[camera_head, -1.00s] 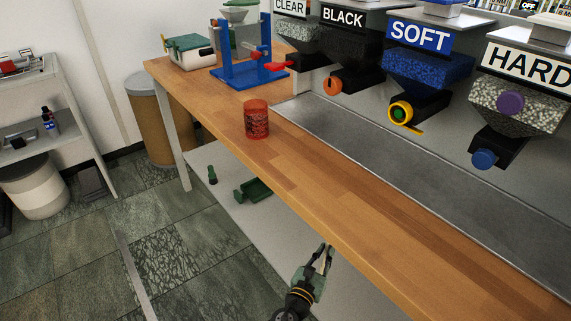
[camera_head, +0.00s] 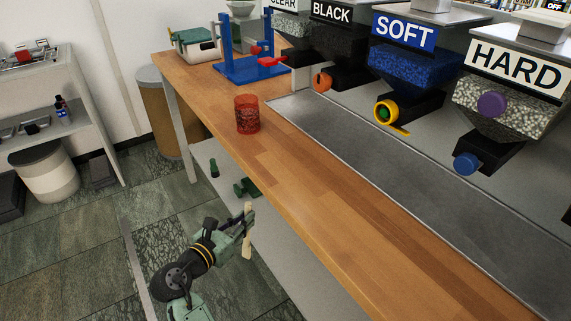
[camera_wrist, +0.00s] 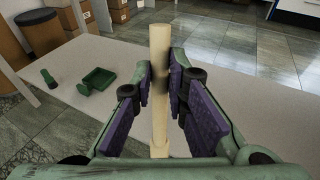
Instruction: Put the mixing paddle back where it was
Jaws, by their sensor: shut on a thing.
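The mixing paddle (camera_wrist: 160,55) is a pale wooden stick between the purple pads of my gripper (camera_wrist: 158,90) in the wrist view. It stands roughly upright in that picture, and its lower end is partly hidden by the gripper body. In the head view my gripper (camera_head: 246,224) is shut on the pale paddle (camera_head: 247,240), in front of the bench's near edge and below its top. A red translucent cup (camera_head: 247,114) with dark contents stands on the wooden bench top, up from the gripper in the picture.
The wooden bench (camera_head: 290,200) has clear room along its front. Hoppers labelled BLACK, SOFT (camera_head: 405,60) and HARD hang over a grey metal strip (camera_head: 400,165). A blue press (camera_head: 245,68) stands at the far end. A green tray (camera_wrist: 97,80) lies on the lower shelf.

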